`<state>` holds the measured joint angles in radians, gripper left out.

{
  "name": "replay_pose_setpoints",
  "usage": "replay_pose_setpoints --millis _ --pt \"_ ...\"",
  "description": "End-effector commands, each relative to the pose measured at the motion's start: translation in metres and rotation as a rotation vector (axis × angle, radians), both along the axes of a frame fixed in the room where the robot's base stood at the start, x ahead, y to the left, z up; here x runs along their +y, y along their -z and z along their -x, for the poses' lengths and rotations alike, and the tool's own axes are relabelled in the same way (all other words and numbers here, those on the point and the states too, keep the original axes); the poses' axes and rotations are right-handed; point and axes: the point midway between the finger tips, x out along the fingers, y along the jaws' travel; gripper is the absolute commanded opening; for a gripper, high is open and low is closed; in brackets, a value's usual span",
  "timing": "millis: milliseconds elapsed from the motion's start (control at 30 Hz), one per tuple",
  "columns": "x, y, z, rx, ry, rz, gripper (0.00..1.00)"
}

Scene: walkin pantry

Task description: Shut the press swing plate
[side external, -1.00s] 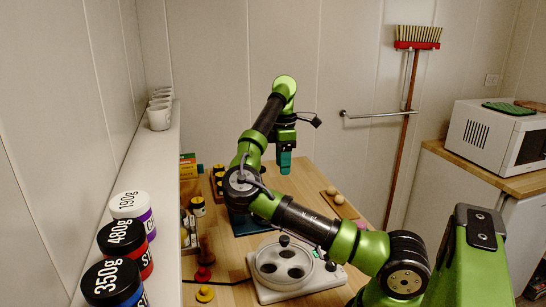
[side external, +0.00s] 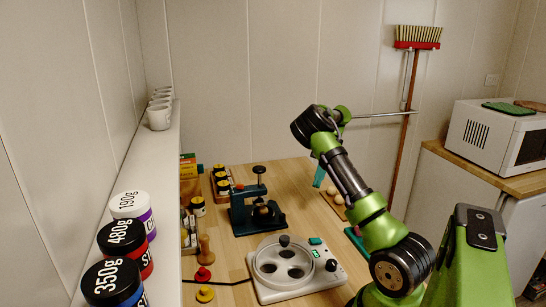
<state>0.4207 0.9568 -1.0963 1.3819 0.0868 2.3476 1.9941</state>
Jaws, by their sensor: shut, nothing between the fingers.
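The press (side external: 240,212) is a dark teal stand on the wooden table, left of centre. It has a base, an upright at its left and a top arm with a dark knob (side external: 259,170) above it. A dark rounded part sits under the arm. At this size I cannot tell the swing plate from the other parts or read its angle. My gripper (side external: 319,177) shows as teal fingers pointing down, to the right of the press and apart from it. It is shut and empty, partly hidden behind my arm.
A white appliance with a round three-well top (side external: 283,263) stands in front of the press. Eggs (side external: 338,198) lie on a board at the right, near my arm. Jars (side external: 198,206) and a crate (side external: 188,233) line the left. Bare table lies between press and eggs.

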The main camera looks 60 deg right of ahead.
Motion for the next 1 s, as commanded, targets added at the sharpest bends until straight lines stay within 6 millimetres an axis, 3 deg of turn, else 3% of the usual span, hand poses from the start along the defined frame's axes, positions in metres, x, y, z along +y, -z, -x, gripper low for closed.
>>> replay_pose_setpoints --millis 300,600,800,1000 --pt "-0.010 -0.010 -0.023 -0.660 -1.078 0.144 0.00" --pt "-0.012 -0.018 -0.056 -1.062 -2.039 0.284 0.00" --pt "-0.020 -0.014 -0.053 -1.135 -2.318 0.289 0.00" --pt "-0.015 -0.003 -0.054 -1.157 -2.356 0.284 0.00"
